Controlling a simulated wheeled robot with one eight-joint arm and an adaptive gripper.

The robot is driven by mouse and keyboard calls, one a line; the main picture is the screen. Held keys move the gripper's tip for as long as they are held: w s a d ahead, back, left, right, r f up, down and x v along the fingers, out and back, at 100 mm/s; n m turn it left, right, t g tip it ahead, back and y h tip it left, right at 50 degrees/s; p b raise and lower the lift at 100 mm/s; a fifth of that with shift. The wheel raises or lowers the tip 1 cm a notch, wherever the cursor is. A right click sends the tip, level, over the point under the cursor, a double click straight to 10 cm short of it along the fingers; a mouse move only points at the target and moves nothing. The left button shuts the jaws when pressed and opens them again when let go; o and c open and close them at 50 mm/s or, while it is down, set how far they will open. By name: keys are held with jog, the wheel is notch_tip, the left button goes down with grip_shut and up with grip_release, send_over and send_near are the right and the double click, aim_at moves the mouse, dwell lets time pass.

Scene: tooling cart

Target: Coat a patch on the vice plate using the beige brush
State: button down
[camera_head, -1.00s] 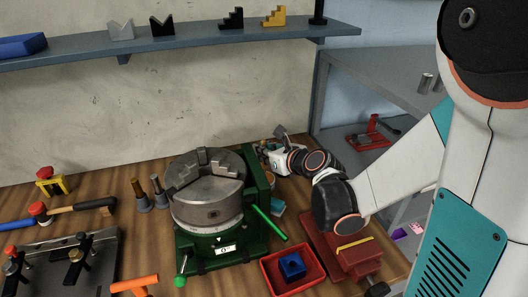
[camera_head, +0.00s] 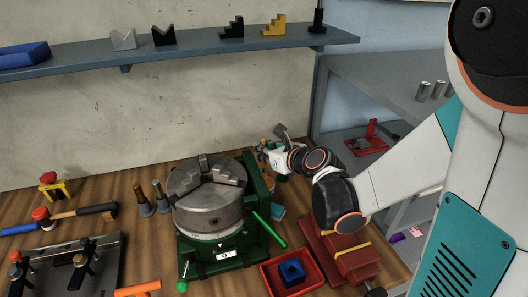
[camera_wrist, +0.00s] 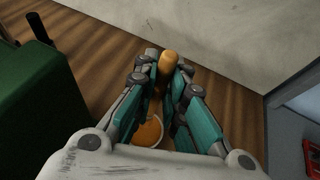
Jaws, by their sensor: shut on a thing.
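My gripper (camera_wrist: 160,95) has its teal fingers closed around a tan-orange brush handle (camera_wrist: 168,62), whose rounded end shows between the fingertips in the wrist view. The bristles are hidden. A round pot with orange contents (camera_wrist: 148,132) shows below, partly behind the fingers; I cannot tell whether the brush touches it. In the head view my gripper (camera_head: 270,153) is behind the green rotary table, at the back right of the bench. The red vice (camera_head: 352,268) stands at the front right with a yellow strip (camera_head: 352,250) across it, far from my gripper. No coated patch is discernible.
The green rotary table with a grey chuck (camera_head: 208,205) stands between the left bench and my gripper. A red tray (camera_head: 268,280) with a blue block (camera_head: 291,270) lies left of the vice. The wall and shelf (camera_head: 180,50) bound the back.

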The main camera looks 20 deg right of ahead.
jog(key=shift+r+p, duration=1.55)
jog(key=shift+r, duration=0.7)
jog(key=shift+f, duration=0.15)
